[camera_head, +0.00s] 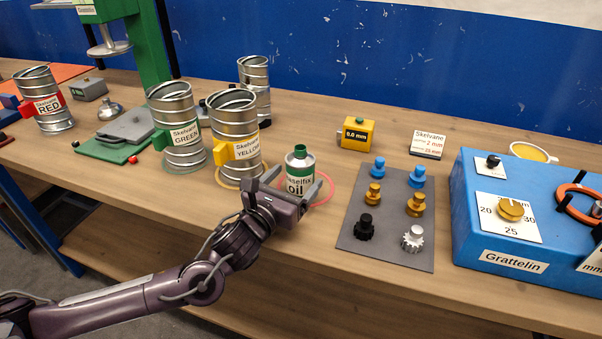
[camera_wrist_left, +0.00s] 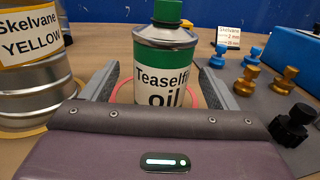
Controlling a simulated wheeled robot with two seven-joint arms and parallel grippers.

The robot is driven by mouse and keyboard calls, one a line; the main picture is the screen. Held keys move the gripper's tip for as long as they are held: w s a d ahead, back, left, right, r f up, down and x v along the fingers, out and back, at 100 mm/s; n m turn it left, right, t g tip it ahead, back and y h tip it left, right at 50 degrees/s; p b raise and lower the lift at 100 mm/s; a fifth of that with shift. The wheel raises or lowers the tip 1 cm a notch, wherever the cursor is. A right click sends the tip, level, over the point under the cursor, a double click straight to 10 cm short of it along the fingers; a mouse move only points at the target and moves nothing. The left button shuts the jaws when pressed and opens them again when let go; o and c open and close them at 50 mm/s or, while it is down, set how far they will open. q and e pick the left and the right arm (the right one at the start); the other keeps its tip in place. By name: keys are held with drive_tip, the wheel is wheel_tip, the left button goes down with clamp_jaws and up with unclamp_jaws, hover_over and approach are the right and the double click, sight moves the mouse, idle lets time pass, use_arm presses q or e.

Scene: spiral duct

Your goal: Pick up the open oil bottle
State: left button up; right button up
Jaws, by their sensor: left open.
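The oil bottle (camera_head: 299,168) is a small can with a green top, white label and metal shoulder. It stands upright on the wooden table, inside a pink ring marking. In the left wrist view the bottle (camera_wrist_left: 165,62) stands straight ahead, between the fingers. My left gripper (camera_head: 297,188) is open, with its two fingers on either side of the bottle's lower part. In the left wrist view the left gripper (camera_wrist_left: 160,88) shows a gap between each finger and the bottle. The bottle's base is hidden behind the gripper body. My right gripper is not in view.
The yellow-labelled spiral duct (camera_head: 234,130) stands close left of the bottle, with the green-labelled duct (camera_head: 176,125) beyond it. A grey plate (camera_head: 388,238) with several knobs lies to the right. A blue Grattelin box (camera_head: 480,225) stands farther right. A yellow gauge (camera_head: 356,133) stands behind.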

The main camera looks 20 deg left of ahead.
use_arm(q)
drive_tip(key=p+x, duration=0.1)
drive_tip(key=x, duration=0.3)
drive_tip(key=shift+r, duration=0.2)
drive_tip(key=shift+w+d+f, duration=0.1)
drive_tip(key=shift+w+d, duration=0.05)
drive_tip(key=shift+w, duration=0.1)
drive_tip(key=shift+c, duration=0.4)
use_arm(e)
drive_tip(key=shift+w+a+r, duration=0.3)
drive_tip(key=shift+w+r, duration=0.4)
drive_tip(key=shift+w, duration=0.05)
use_arm(q)
drive_tip(key=c, duration=1)
drive_tip(key=shift+c, duration=0.5)
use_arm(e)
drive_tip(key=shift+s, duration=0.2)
